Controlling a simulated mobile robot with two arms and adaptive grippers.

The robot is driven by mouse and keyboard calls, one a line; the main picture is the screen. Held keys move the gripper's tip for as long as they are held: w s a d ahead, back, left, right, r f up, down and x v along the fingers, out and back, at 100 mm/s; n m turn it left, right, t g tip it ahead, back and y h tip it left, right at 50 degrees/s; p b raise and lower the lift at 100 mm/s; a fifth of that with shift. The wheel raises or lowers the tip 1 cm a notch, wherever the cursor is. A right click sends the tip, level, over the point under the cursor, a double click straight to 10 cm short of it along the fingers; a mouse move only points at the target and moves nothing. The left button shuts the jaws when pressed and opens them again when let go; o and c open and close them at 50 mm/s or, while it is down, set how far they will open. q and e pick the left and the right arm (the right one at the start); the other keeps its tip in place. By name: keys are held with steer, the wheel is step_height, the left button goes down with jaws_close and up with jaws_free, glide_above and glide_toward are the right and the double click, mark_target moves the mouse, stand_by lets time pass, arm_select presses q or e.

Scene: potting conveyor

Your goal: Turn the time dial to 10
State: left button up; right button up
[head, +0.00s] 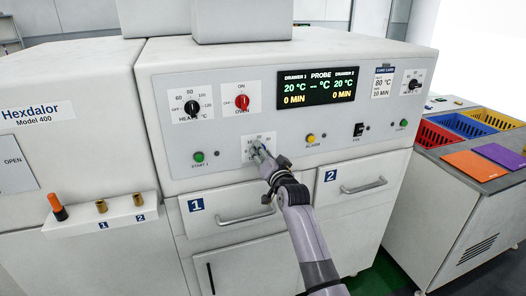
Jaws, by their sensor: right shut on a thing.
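The time dial's white plate (251,142) is on the middle of the oven's front panel, below the red oven switch. My right gripper (263,155) reaches up to it from below and is shut on the dial. The gripper hides most of the knob and part of the scale, so I cannot read the setting. The display (316,87) reads 20 °C and 0 MIN for both drawers. A card (383,81) at its right reads 80 °C and 10 MIN. My left gripper is not in view.
A heat dial (191,107), red oven switch (242,102), green start button (198,157) and yellow alarm button (311,138) surround the dial. Drawer handles (246,217) stick out below. A bench with coloured bins (433,134) stands at right.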

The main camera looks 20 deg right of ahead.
steer(key=shift+m, duration=0.6)
steer(key=o, duration=1.2)
steer(key=shift+c, duration=0.2)
steer(key=s, duration=1.2)
steer(key=shift+d, duration=0.25)
